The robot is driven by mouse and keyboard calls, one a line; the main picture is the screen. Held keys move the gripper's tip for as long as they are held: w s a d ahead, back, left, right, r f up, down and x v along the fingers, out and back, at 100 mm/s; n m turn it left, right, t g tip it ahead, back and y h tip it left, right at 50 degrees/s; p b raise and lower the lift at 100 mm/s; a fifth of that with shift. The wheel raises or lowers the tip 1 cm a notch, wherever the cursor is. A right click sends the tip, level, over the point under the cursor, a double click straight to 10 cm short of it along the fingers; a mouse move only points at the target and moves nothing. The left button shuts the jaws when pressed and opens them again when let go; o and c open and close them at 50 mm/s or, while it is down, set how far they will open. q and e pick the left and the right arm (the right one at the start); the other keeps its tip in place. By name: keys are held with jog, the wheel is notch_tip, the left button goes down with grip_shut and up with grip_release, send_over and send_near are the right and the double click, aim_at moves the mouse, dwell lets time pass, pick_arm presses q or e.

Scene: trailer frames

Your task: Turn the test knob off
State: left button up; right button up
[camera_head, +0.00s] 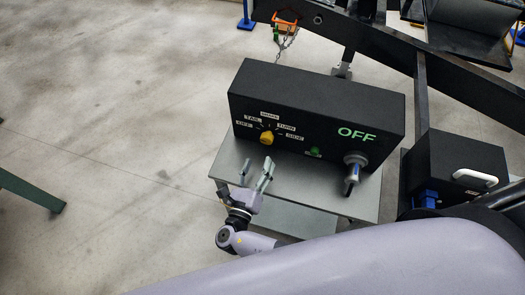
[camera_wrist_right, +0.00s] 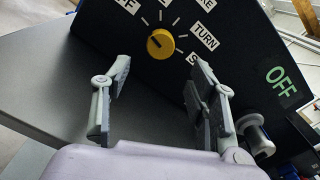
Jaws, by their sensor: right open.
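The yellow test knob (camera_head: 267,138) is on the front of a black box (camera_head: 310,100) with white labels around it, including OFF, TAIL, TURN and SIDE. In the right wrist view the knob (camera_wrist_right: 160,44) shows a small dark mark on its face; which label it points to is hard to tell. Large green letters on the box read OFF (camera_head: 357,134). My right gripper (camera_head: 256,170) is open and empty in front of the knob, apart from it. In the right wrist view its fingers (camera_wrist_right: 159,78) stand either side below the knob. My left gripper is not in view.
The box stands on a grey metal shelf (camera_head: 225,160). A silver plug-like part (camera_head: 354,172) and a small green part (camera_head: 315,152) stick out to the knob's right. A second black box (camera_head: 455,160) and dark frame beams (camera_head: 440,65) lie further right. Floor at left is mostly clear.

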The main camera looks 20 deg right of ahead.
jog(key=shift+v, duration=1.85)
